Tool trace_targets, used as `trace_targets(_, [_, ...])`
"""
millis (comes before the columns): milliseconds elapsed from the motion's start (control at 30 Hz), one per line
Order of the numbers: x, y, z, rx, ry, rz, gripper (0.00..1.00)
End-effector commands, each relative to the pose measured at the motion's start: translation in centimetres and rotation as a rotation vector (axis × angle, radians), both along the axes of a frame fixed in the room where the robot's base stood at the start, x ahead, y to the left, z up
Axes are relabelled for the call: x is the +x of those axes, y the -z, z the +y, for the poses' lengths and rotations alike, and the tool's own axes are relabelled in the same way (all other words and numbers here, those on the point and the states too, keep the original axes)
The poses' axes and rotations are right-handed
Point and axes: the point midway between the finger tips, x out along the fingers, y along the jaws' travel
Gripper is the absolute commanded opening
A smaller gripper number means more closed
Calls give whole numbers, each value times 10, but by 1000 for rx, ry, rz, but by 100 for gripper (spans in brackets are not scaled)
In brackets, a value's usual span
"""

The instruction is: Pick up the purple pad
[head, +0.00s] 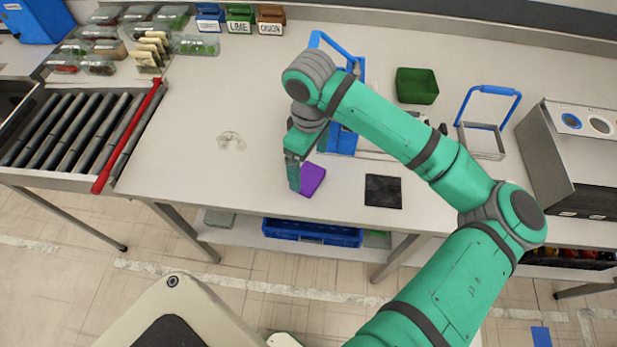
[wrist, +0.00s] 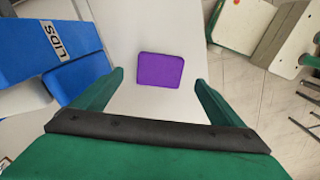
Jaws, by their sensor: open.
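The purple pad (head: 312,180) lies flat on the white table near its front edge. It also shows in the wrist view (wrist: 160,70), ahead of my gripper and between the lines of its two fingers. My gripper (head: 293,176) points down beside the pad, on its left in the head view, and partly hides it there. In the wrist view my gripper (wrist: 158,82) has its two green fingers wide apart with nothing between them. The fingers do not appear to touch the pad.
A blue container (wrist: 70,50) labelled LIDS stands close on the left in the wrist view. A black square pad (head: 383,191) lies to the right of the purple one. A green bin (head: 417,85) is farther back. A roller conveyor (head: 65,130) with a red bar (head: 128,138) is at left.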

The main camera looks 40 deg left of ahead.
Motion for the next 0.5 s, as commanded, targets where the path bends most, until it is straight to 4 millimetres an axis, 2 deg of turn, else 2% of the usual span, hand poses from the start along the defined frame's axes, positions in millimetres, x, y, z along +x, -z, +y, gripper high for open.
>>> trace_targets(133, [0, 10, 1, -1, 0, 0, 92])
trace_targets(333, [0, 38, 2, -1, 2, 1, 92])
trace_targets(500, [0, 52, 2, 0, 2, 1, 92])
